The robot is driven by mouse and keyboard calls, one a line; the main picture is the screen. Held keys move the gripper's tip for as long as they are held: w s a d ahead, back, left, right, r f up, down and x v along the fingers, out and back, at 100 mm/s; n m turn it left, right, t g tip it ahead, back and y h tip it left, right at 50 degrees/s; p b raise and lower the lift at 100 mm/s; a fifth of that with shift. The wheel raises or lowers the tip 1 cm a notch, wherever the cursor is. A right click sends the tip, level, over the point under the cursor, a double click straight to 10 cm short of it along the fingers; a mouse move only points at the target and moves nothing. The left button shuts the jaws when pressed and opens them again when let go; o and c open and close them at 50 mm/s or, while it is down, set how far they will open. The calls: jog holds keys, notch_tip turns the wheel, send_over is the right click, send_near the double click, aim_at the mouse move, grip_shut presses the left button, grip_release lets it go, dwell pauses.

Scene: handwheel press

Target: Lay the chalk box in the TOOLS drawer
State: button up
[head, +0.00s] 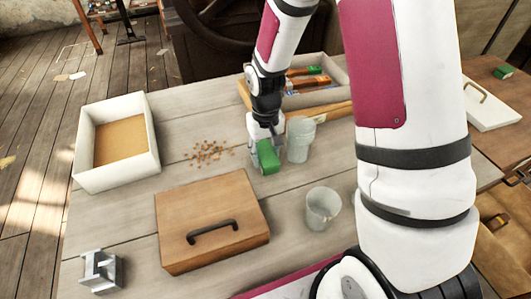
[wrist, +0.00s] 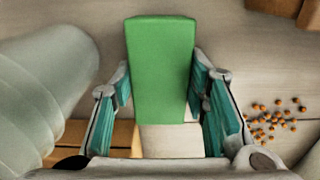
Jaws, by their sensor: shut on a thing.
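A green box (head: 268,157), which I take to be the chalk box, is between the fingers of my gripper (head: 264,138), over the middle of the table. In the wrist view the chalk box (wrist: 161,65) stretches away from my gripper (wrist: 164,95), with a teal-padded finger on each side and a pale strip at its near end. I cannot tell whether it touches the table. No TOOLS label is readable. An open grey container (head: 338,72) at the back holds orange-handled tools and a green item, but I cannot tell whether it is the TOOLS drawer.
Clear cups stand right beside my gripper (head: 299,140) and nearer the front (head: 323,208). Small orange bits (head: 208,151) lie to the left. A white-walled open box (head: 152,135), a brown handled panel (head: 185,215) and a metal block (head: 101,270) occupy the left side.

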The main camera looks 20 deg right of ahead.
aim_at(265, 152)
jog(key=shift+f, duration=0.1)
jog(key=o, duration=1.2)
notch_tip(265, 152, up, 12)
jog(key=p, duration=0.3)
